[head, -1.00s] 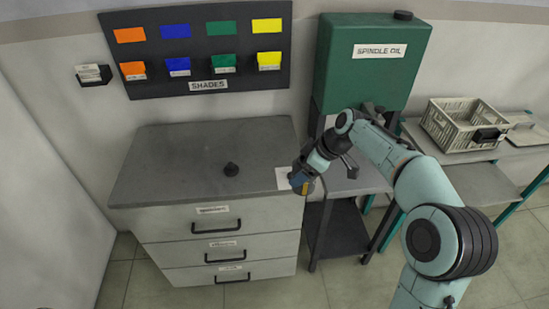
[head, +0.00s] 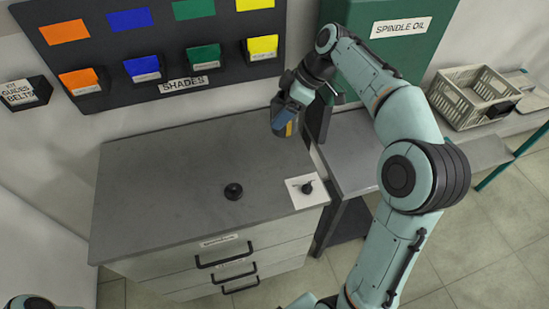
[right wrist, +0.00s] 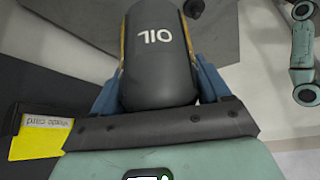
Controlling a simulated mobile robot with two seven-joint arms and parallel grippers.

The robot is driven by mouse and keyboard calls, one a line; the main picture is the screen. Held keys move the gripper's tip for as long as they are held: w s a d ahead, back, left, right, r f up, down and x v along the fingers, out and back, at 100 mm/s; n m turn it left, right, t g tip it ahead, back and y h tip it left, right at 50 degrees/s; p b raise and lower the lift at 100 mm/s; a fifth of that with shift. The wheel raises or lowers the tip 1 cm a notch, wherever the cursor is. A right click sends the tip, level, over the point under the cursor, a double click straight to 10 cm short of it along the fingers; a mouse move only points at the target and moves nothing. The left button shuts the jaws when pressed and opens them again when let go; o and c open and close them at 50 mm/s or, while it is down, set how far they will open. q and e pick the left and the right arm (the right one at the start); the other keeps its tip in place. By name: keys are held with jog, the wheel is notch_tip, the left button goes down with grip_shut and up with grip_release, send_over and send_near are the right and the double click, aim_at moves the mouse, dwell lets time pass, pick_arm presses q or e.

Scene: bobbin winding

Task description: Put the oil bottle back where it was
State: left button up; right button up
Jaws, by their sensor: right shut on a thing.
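The dark oil bottle (right wrist: 158,55), lettered OIL, is between the blue fingers of my right gripper (right wrist: 160,90) in the right wrist view. In the head view my right gripper (head: 287,122) is shut on it above the back right of the grey cabinet top (head: 180,185); the bottle is mostly hidden there. A white card (head: 296,201) lies at the cabinet top's right edge, with a small dark thing (head: 307,188) on it. My left gripper is not in view.
A dark knob-like piece (head: 233,191) stands on the cabinet top. The shades board (head: 165,65) with coloured bins hangs behind. A green spindle oil tank (head: 400,50) and a crate (head: 470,98) are at the right. The cabinet top's left side is clear.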

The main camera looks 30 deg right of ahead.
jog(key=shift+s+f+b, duration=0.15)
jog(key=shift+f+b, duration=0.3)
jog(key=shift+f, duration=4.45)
jog(key=shift+s+f+b, duration=0.1)
jog(key=shift+f+b, duration=0.3)
jog(key=shift+f, duration=4.45)
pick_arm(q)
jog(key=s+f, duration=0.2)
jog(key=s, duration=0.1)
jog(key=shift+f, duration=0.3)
